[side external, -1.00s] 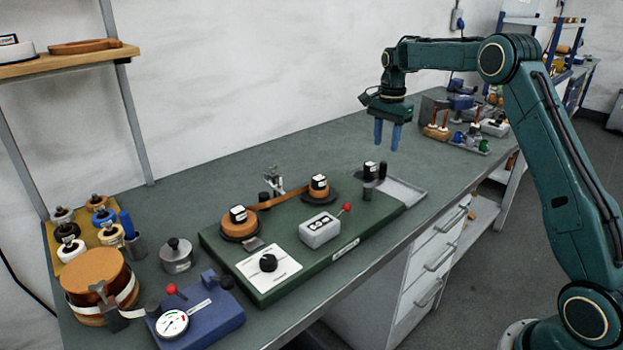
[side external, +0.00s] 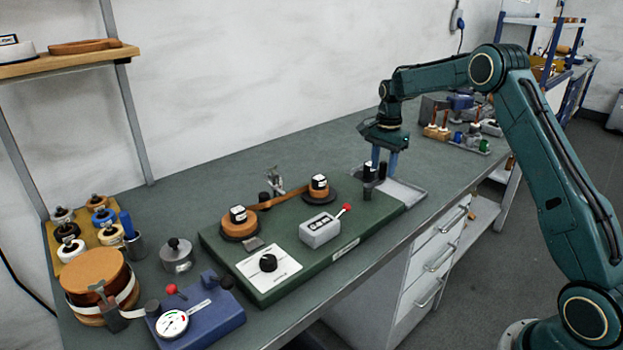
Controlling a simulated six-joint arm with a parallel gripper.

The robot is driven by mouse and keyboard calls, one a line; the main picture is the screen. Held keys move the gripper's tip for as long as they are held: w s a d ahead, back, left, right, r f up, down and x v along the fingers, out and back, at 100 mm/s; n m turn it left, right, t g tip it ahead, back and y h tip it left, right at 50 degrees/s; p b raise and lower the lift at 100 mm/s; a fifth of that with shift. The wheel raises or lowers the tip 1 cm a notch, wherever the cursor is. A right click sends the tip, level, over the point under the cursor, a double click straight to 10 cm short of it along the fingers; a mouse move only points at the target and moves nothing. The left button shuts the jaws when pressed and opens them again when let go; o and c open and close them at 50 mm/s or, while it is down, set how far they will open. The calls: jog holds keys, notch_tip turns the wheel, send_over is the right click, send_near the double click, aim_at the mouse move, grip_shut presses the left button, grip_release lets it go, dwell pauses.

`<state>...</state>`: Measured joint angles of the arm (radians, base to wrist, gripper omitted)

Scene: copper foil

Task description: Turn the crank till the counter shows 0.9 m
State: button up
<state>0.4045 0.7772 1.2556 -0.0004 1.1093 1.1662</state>
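A light grey counter box (side external: 320,230) with dark digit windows sits on the green board (side external: 268,202). Its digits are too small to read. A crank with a red knob (side external: 346,207) sticks up at the box's right side. An orange copper strip (side external: 280,200) runs between two spools, the left spool (side external: 240,225) and the right spool (side external: 319,187). My gripper (side external: 384,172) points down with its two blue fingers apart and nothing seen between them. It is right of and beyond the crank, behind dark posts (side external: 368,178) that partly hide the fingertips.
A blue device (side external: 205,320) with a dial and another red knob stands at the front left, beside a large copper-coloured roll (side external: 97,272). A lidded grey pot (side external: 177,256) stands behind it. A grey tray (side external: 408,192) lies at the board's right end. The bench behind the board is mostly clear.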

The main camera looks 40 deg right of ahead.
jog(key=shift+f, duration=0.3)
jog(key=shift+c, duration=0.2)
jog(key=c, duration=0.7)
